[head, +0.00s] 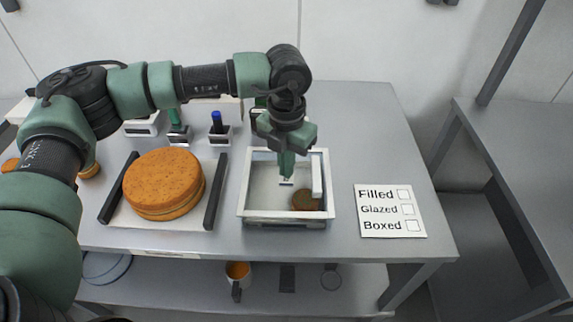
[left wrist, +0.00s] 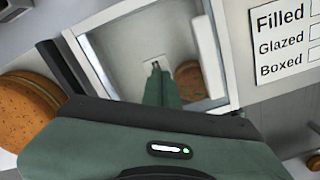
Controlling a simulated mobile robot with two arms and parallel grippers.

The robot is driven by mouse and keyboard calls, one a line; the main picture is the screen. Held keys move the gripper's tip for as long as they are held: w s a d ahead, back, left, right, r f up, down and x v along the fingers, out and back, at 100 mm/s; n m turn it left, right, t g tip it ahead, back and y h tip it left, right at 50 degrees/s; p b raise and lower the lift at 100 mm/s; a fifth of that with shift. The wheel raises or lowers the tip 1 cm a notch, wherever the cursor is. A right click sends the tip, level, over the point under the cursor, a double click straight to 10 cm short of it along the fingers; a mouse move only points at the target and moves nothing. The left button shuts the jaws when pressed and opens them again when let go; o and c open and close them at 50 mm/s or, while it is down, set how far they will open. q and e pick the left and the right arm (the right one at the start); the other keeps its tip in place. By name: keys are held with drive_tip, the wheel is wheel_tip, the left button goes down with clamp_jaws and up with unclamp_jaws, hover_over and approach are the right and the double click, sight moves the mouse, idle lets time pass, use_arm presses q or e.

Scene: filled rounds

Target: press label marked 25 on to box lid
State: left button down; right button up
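The box (head: 244,197) is a pale square frame on the table, and its top looks clear. It also shows in the left wrist view (left wrist: 92,62). My left gripper (head: 287,174) points down over the middle of the box top, fingers together. The label (head: 286,182) is a small pale piece right at the fingertips; it shows in the left wrist view (left wrist: 158,59) with dark marks too small to read. I cannot tell whether the fingers grip it or only press on it. My right gripper is not in view.
A round brown piece (head: 306,199) and a white bar (head: 317,173) show within the box frame. A large round cake (head: 163,180) stands between dark rails at left. A checklist card (head: 390,211) lies at right, its squares empty. Stamp-like holders stand behind.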

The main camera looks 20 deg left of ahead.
use_arm(q)
drive_tip(key=shift+f+b, duration=0.35)
drive_tip(key=shift+f, duration=0.05)
idle(1.9)
wheel_tip(320, 180, up, 8)
drive_tip(key=p, duration=0.3)
idle(0.9)
drive_tip(key=shift+f, duration=0.1)
